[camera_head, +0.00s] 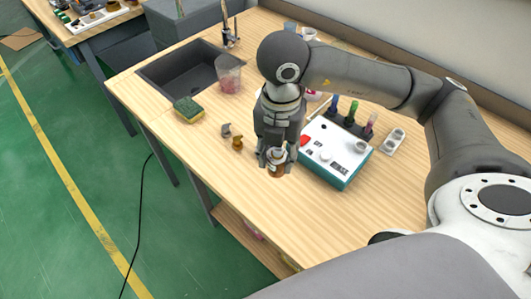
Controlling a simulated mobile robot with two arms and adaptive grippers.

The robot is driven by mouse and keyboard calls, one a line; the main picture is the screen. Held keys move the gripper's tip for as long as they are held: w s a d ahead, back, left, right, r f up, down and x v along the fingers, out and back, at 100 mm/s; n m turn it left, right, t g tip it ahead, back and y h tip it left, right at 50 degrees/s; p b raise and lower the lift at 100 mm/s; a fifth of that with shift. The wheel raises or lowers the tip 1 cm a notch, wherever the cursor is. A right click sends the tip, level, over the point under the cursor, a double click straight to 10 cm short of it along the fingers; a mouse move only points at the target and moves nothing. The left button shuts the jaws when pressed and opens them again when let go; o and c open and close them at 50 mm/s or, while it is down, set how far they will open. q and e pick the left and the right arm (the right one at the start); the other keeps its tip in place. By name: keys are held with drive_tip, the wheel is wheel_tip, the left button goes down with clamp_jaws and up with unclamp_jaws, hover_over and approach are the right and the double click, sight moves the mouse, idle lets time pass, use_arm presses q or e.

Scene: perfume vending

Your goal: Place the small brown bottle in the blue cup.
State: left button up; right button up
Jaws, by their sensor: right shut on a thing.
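My right gripper (275,158) points down over the wooden table. It is shut on a small brown bottle (278,170) with a pale label, upright at its fingertips. The bottle is at or just above the tabletop, left of the white and teal device; I cannot tell whether it touches the table. A small bluish cup (290,26) stands at the back of the table, partly hidden behind my right arm and well away from the gripper. My left gripper is not in view.
A clear cup with pinkish contents (229,76) stands by the sink (180,75). The device (335,150) and a tube rack (348,124) stand right. The front tabletop is clear.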

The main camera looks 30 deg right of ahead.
drive_tip(key=m, duration=0.5)
drive_tip(key=shift+d+r, duration=0.15)
drive_tip(key=shift+r, duration=0.05)
drive_tip(key=shift+w+m, duration=0.2)
drive_tip(key=shift+m, duration=0.1)
drive_tip(key=w+d+f+p, duration=0.1)
drive_tip(key=w+f, duration=0.2)
drive_tip(key=w, duration=0.1)
drive_tip(key=w+d+f+p, duration=0.1)
drive_tip(key=w+f+p, duration=0.1)
drive_tip(key=w+f, duration=0.1)
drive_tip(key=w+d+f+p, duration=0.1)
drive_tip(key=w+d+f, duration=0.1)
drive_tip(key=w, duration=0.3)
drive_tip(key=shift+w+f+p, duration=0.3)
drive_tip(key=shift+w+f, duration=0.05)
drive_tip(key=shift+f, duration=0.45)
wheel_tip(320, 180, down, 3)
drive_tip(key=shift+w+p, duration=0.1)
drive_tip(key=shift+p, duration=0.75)
drive_tip(key=shift+f, duration=0.2)
drive_tip(key=shift+f, duration=0.1)
